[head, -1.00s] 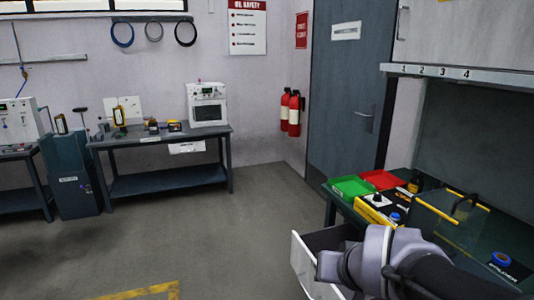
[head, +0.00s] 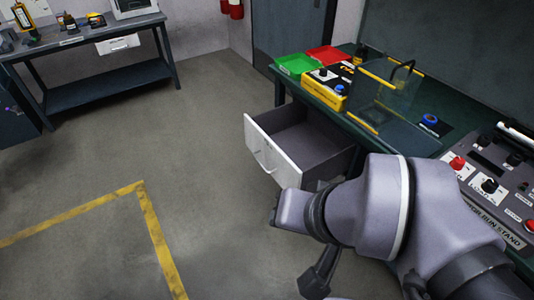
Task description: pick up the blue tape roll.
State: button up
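The blue tape roll (head: 430,119) lies on a dark mat on the green bench top at the right, in the head view. It looks like a small blue ring with a dark centre. My grey arm fills the lower right, in front of the bench. A dark part below the arm looks like my gripper (head: 318,274). It is low, well to the left of and nearer than the roll, and apart from it. Its fingers cannot be made out.
An open, empty-looking drawer (head: 262,150) juts from the bench. A clear panel with yellow edges (head: 378,77) stands left of the roll. Green (head: 296,64) and red (head: 327,54) trays lie farther back. A control panel (head: 487,187) is at the right. The left floor is clear.

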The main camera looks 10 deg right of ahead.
aim_at(425, 119)
jog(key=z, duration=1.5)
jog(key=i+z, duration=0.15)
jog(key=i, duration=0.35)
jog(key=i+j+z, duration=0.15)
jog(key=i, duration=0.35)
jog(key=i+j+z, duration=0.15)
jog(key=i, duration=0.35)
jog(key=j, duration=0.1)
